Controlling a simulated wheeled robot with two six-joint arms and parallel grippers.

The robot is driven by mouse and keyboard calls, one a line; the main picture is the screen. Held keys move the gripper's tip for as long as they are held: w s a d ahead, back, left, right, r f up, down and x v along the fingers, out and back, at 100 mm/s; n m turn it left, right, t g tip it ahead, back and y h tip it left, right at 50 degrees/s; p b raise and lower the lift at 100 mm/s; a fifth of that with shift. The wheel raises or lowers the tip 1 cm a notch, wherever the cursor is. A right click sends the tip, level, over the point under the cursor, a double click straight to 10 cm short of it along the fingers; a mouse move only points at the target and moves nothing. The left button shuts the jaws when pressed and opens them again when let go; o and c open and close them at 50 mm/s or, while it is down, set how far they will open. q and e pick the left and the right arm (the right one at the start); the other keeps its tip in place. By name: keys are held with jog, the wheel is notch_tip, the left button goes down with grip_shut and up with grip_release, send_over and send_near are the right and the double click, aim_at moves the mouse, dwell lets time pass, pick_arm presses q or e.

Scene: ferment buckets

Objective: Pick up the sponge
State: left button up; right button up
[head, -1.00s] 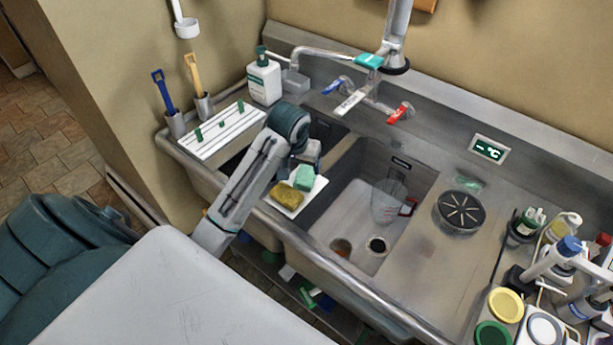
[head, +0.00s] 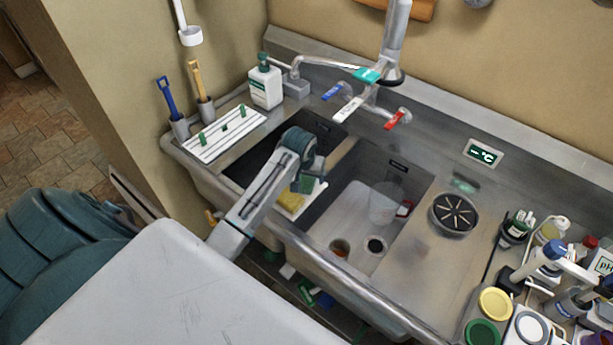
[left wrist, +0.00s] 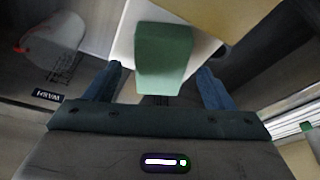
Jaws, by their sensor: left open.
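A green sponge-like block (left wrist: 163,58) stands out between my left gripper's fingers in the left wrist view. The open left gripper (left wrist: 160,86) has one blue finger on each side of it, with gaps visible. In the head view the left gripper (head: 308,173) is over the white tray (head: 291,214) on the sink divider, and my wrist partly hides the green block (head: 309,187). A yellow sponge (head: 291,200) lies beside the green block, nearer me. I cannot tell whether the fingers touch the block. My right gripper is not in view.
The right basin (head: 345,222) holds a clear jug (head: 385,204). A white slotted board (head: 225,134) and a soap bottle (head: 265,84) stand left and behind. The tap (head: 370,105) rises at the back. Bottles and jars crowd the far right.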

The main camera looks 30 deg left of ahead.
pick_arm(q)
jog(key=shift+w+f, duration=0.1)
jog(key=shift+f, duration=0.3)
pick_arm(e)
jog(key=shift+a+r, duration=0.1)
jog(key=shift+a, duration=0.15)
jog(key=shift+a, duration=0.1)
pick_arm(q)
jog(key=shift+f, duration=0.25)
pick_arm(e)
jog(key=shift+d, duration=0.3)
pick_arm(q)
jog(key=c, duration=1.1)
jog(key=shift+r, duration=0.1)
